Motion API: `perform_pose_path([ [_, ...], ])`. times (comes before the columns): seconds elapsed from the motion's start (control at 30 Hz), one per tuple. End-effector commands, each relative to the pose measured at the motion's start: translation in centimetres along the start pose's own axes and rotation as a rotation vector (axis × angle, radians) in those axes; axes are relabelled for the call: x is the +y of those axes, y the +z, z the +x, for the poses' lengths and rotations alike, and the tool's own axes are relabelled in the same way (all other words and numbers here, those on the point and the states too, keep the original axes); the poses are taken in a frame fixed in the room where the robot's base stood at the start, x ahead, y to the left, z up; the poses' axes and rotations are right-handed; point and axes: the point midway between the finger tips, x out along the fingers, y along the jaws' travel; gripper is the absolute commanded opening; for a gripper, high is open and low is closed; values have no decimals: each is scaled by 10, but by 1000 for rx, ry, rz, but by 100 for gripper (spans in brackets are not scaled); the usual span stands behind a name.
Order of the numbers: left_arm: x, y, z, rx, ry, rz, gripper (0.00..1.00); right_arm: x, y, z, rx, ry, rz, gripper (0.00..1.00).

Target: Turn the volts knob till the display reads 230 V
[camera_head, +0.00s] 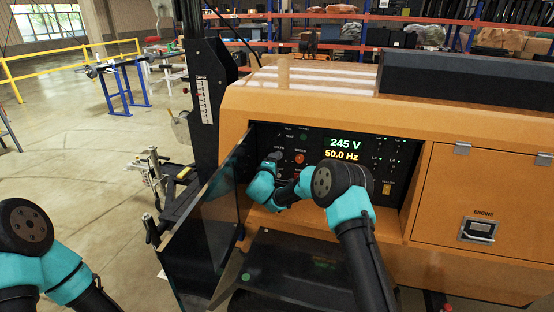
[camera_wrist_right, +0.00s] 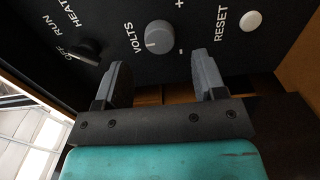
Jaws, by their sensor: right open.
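The display (camera_head: 343,146) on the dark control panel reads 245 V, with 50.0 Hz below it. The grey volts knob (camera_wrist_right: 159,37) shows in the right wrist view beside its VOLTS label, with plus and minus marks on its other side. My right gripper (camera_wrist_right: 160,66) is open. Its two fingers point toward the panel, one to each side of the knob's position and a little below it in the picture, and they do not grip it. In the head view my right gripper (camera_head: 274,157) is at the panel's left part and hides the knob. My left gripper is out of view.
A black OFF/RUN/HEAT selector (camera_wrist_right: 84,50) is left of the knob, and a white RESET button (camera_wrist_right: 251,20) is right. The open glass door (camera_head: 200,235) stands left of the panel. An orange-red knob (camera_head: 299,159) is right of my gripper.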

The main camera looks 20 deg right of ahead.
Motion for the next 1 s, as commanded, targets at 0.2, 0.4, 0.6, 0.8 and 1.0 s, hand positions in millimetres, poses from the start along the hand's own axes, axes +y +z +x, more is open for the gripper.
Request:
perform_pose_path([
  [0.2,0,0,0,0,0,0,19,0,0,29,-1,1,1,64],
  [0.4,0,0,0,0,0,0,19,0,0,45,-1,2,0,64],
  [0.6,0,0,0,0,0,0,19,0,0,49,1,0,-1,64],
  [0.8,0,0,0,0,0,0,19,0,0,49,1,0,-1,63],
  [1.0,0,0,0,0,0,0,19,0,0,49,0,0,-1,44],
])
